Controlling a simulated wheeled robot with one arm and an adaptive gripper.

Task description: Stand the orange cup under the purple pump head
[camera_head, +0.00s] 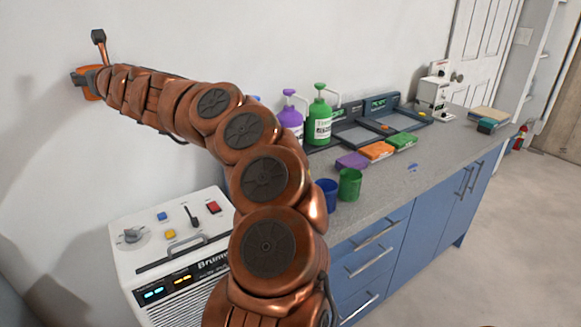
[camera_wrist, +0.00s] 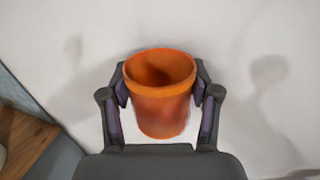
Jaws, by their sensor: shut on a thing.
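My gripper (camera_head: 80,79) is at the upper left of the head view, raised in front of the wall. It is shut on the orange cup (camera_head: 92,84), which the arm partly hides. In the wrist view the orange cup (camera_wrist: 162,115) sits between both fingers with its open rim showing. The purple pump head (camera_head: 289,93) tops a purple-and-white bottle at the back of the counter, far to the right of my gripper. My arm hides part of that bottle and the counter below it.
A green pump bottle (camera_head: 319,120) stands right of the purple one. A blue cup (camera_head: 328,195) and a green cup (camera_head: 349,185) stand near the counter's front edge. Coloured packs (camera_head: 376,151) and dark trays lie beyond. A white machine (camera_head: 172,240) stands at the left.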

